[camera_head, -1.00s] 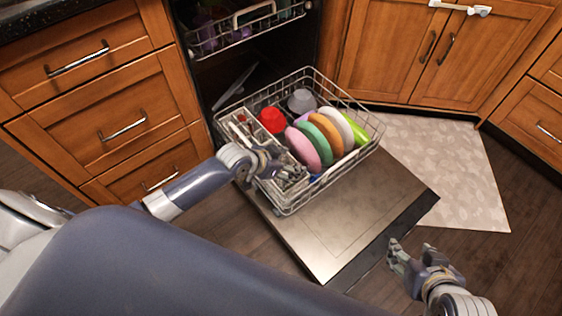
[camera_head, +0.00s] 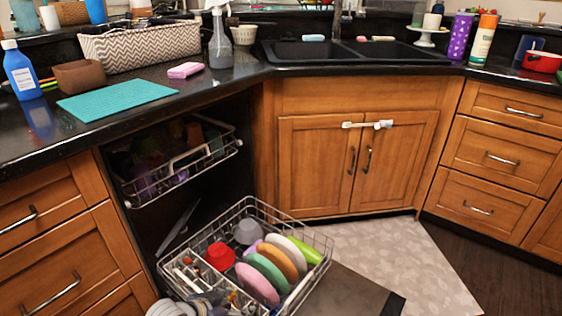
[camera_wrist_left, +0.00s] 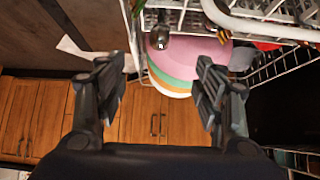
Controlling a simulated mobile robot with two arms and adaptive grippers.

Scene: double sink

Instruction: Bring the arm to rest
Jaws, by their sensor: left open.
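My left gripper (camera_wrist_left: 162,85) is open in the left wrist view, its two dark fingers apart with nothing held between them. Its wrist and part of the hand also show at the bottom edge of the head view, over the near left part of the dishwasher's lower rack (camera_head: 320,240). Most of the left arm is cut off there. Beyond the fingers in the wrist view are a pink plate (camera_wrist_left: 190,52) and other plates in the rack. My right gripper is outside both current views.
The lower rack is pulled out over the open dishwasher door (camera_head: 350,290), holding colored plates, a red cup (camera_head: 220,256) and a grey bowl (camera_head: 248,231). The upper rack (camera_head: 180,170) is partly out. Dark counters (camera_head: 225,82) and wooden cabinets (camera_head: 315,165) surround it. Floor is clear at right.

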